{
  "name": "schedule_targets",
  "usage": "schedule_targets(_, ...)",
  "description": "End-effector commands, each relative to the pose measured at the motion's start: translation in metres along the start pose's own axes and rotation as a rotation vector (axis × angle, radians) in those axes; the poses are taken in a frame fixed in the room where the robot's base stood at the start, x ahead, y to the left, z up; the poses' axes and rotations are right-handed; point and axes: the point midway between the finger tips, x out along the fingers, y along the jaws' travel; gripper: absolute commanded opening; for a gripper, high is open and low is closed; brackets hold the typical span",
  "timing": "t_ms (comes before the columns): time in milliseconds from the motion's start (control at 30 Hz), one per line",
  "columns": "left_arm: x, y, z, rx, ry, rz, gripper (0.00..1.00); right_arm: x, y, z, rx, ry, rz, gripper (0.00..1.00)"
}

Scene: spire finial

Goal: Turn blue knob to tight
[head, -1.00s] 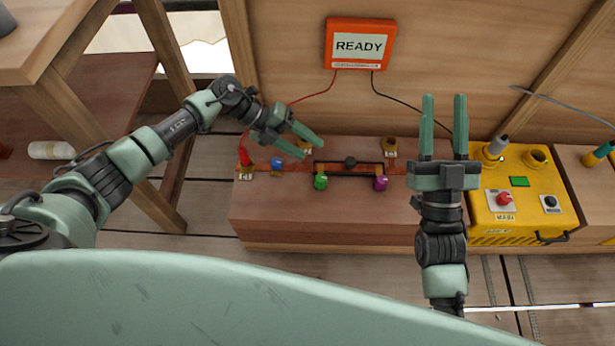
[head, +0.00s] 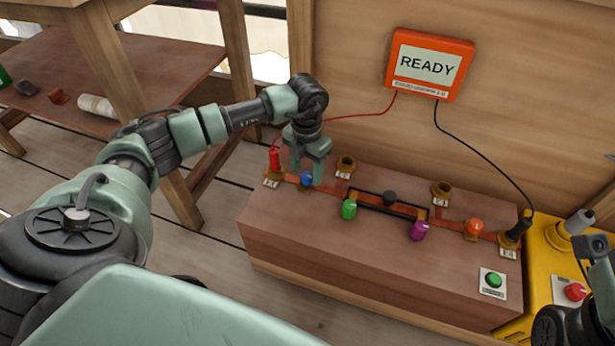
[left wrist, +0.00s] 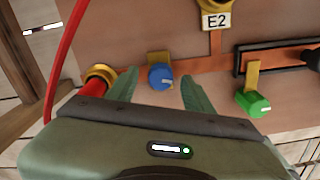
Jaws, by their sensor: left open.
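The blue knob (head: 306,180) sits on the copper strip near the left end of the wooden block. In the left wrist view the blue knob (left wrist: 160,77) shows between my two finger tips, with a brass tab above it. My left gripper (head: 308,178) is open and points down at the knob, a finger on each side; I cannot tell whether they touch it. It also shows in the left wrist view (left wrist: 160,84). My right gripper is outside the views; only part of my right arm shows at the lower right of the head view.
A red plug (head: 274,160) with its wire stands close left of the knob. A green knob (head: 349,209), a purple knob (head: 419,230) and an orange knob (head: 475,227) sit to the right. An orange READY display (head: 430,65) stands behind. A yellow box (head: 540,262) is at the right.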

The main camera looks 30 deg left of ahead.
Motion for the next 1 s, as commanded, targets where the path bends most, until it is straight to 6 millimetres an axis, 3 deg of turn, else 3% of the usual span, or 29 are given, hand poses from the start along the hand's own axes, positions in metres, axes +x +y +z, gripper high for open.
schedule_targets(100,0.0087,-0.0004,0.0,0.0,0.0,-0.001,0.52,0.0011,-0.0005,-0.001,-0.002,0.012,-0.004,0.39)
schedule_targets(367,0.0088,-0.0004,0.0001,0.0,0.0,-0.001,0.52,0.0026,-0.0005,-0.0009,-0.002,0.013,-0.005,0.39)
schedule_targets(567,0.0087,-0.0004,0.0001,0.0,0.0,-0.001,0.0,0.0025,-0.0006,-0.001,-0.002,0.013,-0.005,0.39)
schedule_targets(1000,0.0068,0.0,0.0,0.077,0.001,-0.001,0.0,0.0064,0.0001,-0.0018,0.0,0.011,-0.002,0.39)
